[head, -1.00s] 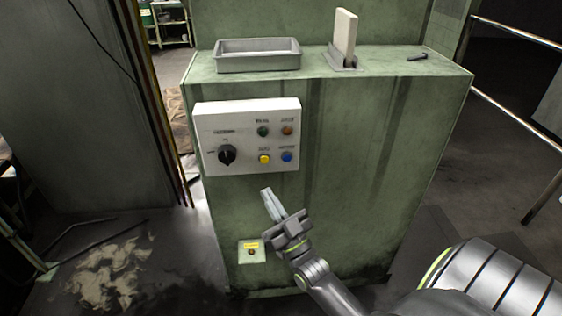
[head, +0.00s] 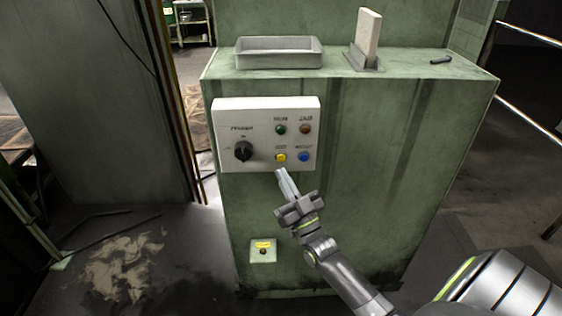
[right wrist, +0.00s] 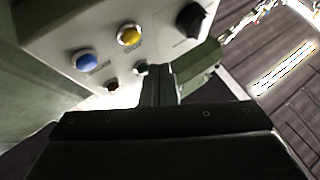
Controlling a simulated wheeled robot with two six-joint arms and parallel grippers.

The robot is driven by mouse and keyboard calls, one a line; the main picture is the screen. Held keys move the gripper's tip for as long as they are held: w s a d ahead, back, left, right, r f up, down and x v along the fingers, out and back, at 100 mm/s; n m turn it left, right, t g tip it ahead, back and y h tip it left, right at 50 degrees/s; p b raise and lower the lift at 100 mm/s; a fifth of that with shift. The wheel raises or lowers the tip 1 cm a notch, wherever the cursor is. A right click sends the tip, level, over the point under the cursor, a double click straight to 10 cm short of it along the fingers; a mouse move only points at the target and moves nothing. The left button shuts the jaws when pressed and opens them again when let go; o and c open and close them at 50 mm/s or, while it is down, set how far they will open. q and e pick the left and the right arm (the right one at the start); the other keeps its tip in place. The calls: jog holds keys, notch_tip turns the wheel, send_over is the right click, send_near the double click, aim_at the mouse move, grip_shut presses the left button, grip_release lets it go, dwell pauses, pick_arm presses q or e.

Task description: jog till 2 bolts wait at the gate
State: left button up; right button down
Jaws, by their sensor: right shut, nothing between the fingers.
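A white control panel (head: 230,115) is on the front of the green machine. It carries a black knob (head: 243,151), a yellow button (head: 280,157), a blue button (head: 303,156) and green and orange-brown lamps above. My right gripper (head: 283,178) is shut and empty, its tips just below the yellow button; I cannot tell whether they touch the panel. The right wrist view shows the yellow button (right wrist: 130,36), blue button (right wrist: 86,62) and knob (right wrist: 190,19) beyond the fingers (right wrist: 158,85). A dark bolt-like piece (head: 441,60) lies on the machine top. My left gripper is out of view.
A grey tray (head: 278,62) and a pale upright plate (head: 368,40) in a grey holder (head: 362,62) stand on the machine top. A small yellow-labelled box (head: 263,251) sits low on the machine front. A pale handrail (head: 530,35) runs at right.

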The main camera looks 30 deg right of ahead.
jog(key=shift+w+d, duration=0.4)
jog(key=shift+w, duration=0.2)
jog(key=shift+w+d, duration=0.35)
jog(key=shift+w, duration=0.25)
dwell(1.2)
jog(key=shift+w+d, duration=0.2)
jog(key=shift+w, duration=0.15)
jog(key=shift+w+d+b, duration=0.25)
jog(key=shift+w+b, duration=0.1)
jog(key=shift+b, duration=0.05)
dwell(0.6)
jog(key=shift+s+a, duration=0.1)
dwell(2.0)
jog(key=shift+s+a+p, duration=0.35)
jog(key=shift+s+p, duration=0.05)
jog(key=shift+s, duration=0.25)
jog(key=shift+s+a+p, duration=0.25)
jog(key=shift+s+a, duration=0.2)
jog(key=shift+s, duration=0.25)
jog(key=shift+s+a+p, duration=0.25)
jog(key=shift+s+a, duration=0.15)
jog(key=shift+s, duration=0.3)
jog(key=shift+s+a+p, duration=0.25)
jog(key=shift+s+a, duration=0.2)
jog(key=shift+s, duration=0.25)
